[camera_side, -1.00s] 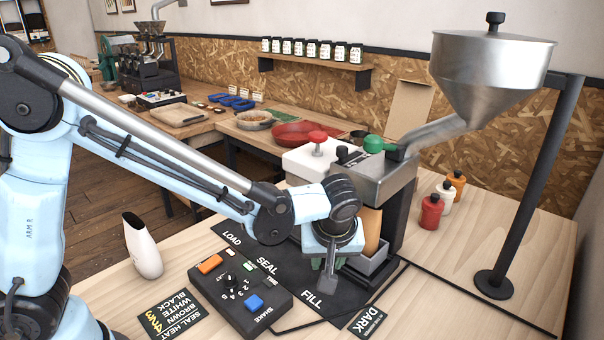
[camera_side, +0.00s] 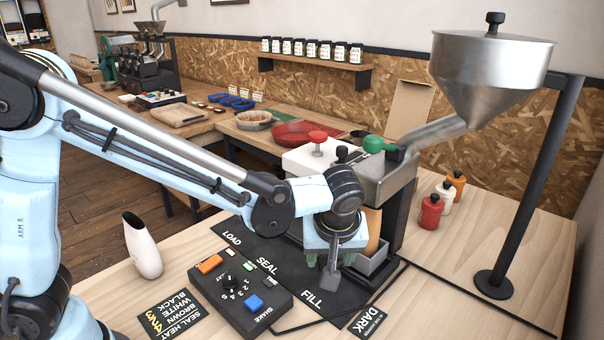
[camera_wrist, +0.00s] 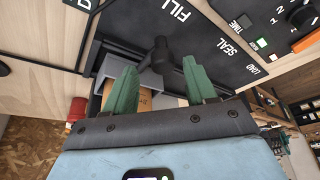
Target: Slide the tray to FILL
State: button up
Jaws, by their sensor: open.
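The grey tray (camera_side: 376,265) stands beside the FILL lettering on the black mat (camera_side: 318,265), under the filling machine, with a brown bag (camera_side: 374,228) upright in it. In the wrist view, part of the tray (camera_wrist: 101,66) and the bag (camera_wrist: 146,103) show behind my fingers. A black knob-like handle (camera_wrist: 158,52) shows between the two green fingertips. My gripper (camera_side: 329,288) points down over the mat in front of the tray. It is open in the wrist view (camera_wrist: 160,64). I cannot tell whether either finger touches the handle.
A dark control box (camera_side: 240,294) with orange and blue buttons sits left of the mat. A white device (camera_side: 142,246) stands farther left. The filling machine (camera_side: 385,190) and hopper pole (camera_side: 530,190) rise at right. Bottles (camera_side: 431,211) stand behind; the right front table is mostly clear.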

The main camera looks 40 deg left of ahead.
jog(key=v, duration=1)
jog(key=shift+s+r, duration=0.1)
jog(key=shift+r, duration=0.05)
jog(key=s+a+f+m+t+h, duration=0.1)
jog(key=s+a+m, duration=0.3)
jog(key=a, duration=0.4)
jog(key=s+a+f+m+t+h, duration=0.2)
jog(key=a+m, duration=0.3)
jog(key=a, duration=0.3)
jog(key=shift+s+f+t, duration=0.3)
jog(key=shift+s+t, duration=0.2)
jog(key=shift+s, duration=0.4)
